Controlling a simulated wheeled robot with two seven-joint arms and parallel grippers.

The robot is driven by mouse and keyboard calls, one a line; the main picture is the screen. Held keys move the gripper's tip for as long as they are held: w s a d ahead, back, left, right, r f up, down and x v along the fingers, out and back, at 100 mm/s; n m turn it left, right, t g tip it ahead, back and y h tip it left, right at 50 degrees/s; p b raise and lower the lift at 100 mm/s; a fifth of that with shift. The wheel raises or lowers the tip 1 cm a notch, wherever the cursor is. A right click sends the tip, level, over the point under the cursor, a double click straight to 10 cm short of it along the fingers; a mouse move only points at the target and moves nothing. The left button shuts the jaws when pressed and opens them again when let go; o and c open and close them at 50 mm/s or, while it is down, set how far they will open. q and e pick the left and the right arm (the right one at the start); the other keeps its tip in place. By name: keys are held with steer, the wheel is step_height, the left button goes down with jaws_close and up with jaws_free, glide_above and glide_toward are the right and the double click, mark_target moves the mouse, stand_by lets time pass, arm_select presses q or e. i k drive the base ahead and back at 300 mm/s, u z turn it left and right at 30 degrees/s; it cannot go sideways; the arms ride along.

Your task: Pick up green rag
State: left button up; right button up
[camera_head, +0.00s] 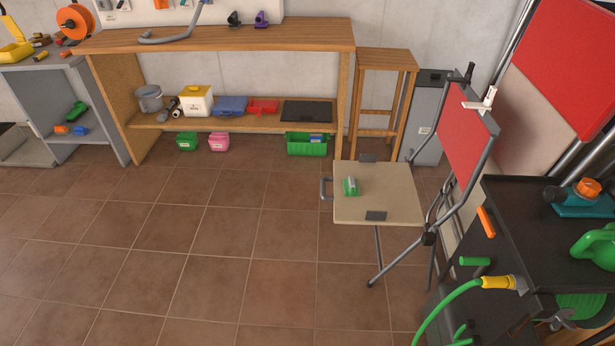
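A small green item with a pale grey-white part (351,187) lies on the beige seat of a folding chair (385,208), left of the seat's middle. It may be the green rag, but it is too small to tell for sure. Neither of my grippers shows in the head view.
The chair has a red backrest (467,135) and stands beside a dark cabinet (515,215) with a green hose (445,312). A wooden workbench (220,40) and a wooden stool (387,62) stand behind. A green crate (306,148) is under the bench. The tiled floor (190,250) at left is clear.

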mark_target(351, 186)
steer(key=u, duration=0.85)
steer(key=i, duration=1.8)
steer(key=z, duration=1)
steer(key=i, duration=0.35)
steer(key=z, duration=0.45)
